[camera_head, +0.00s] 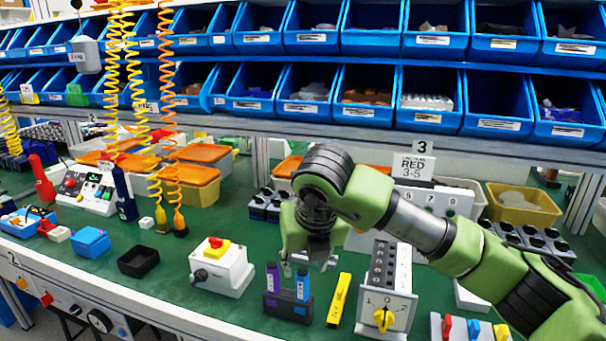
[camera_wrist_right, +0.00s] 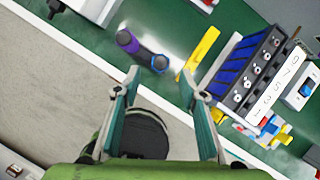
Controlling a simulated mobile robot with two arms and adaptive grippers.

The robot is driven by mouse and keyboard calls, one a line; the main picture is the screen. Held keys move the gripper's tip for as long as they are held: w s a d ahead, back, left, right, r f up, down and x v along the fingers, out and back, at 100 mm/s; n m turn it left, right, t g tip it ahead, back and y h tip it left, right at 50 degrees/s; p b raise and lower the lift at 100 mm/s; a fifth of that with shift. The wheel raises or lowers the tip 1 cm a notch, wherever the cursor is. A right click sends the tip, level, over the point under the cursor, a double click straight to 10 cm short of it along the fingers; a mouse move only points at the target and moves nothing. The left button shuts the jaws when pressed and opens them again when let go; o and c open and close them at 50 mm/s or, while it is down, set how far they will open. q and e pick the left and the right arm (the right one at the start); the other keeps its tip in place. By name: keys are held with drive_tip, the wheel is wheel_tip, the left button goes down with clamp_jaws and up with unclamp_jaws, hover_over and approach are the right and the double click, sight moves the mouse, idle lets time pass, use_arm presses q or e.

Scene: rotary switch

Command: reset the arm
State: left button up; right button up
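The rotary switch box (camera_head: 387,285) stands at the front right of the green bench in the head view, with a yellow knob (camera_head: 383,319) on its pale front and a dark terminal block on top. My right arm comes in from the right, and its gripper (camera_head: 310,258) hangs pointing down above the two-bottle holder, left of the switch box. In the wrist view the right gripper (camera_wrist_right: 160,80) has its two fingers spread apart with nothing between them. I cannot make out the yellow knob clearly in the wrist view. My left gripper is not in view.
A yellow tool (camera_head: 339,299) lies between the bottle holder (camera_head: 287,303) and the switch box. A white box with a red and yellow button (camera_head: 217,265) stands further left. Coloured rocker switches (camera_head: 471,328) sit at the front right. Blue bins (camera_head: 313,27) line the back.

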sight(303, 271)
drive_tip(key=x, duration=0.7)
drive_tip(key=shift+f, duration=0.2)
drive_tip(key=shift+r+p, duration=0.45)
drive_tip(key=shift+r, duration=0.1)
drive_tip(key=shift+s+r, duration=0.1)
drive_tip(key=shift+r, duration=0.2)
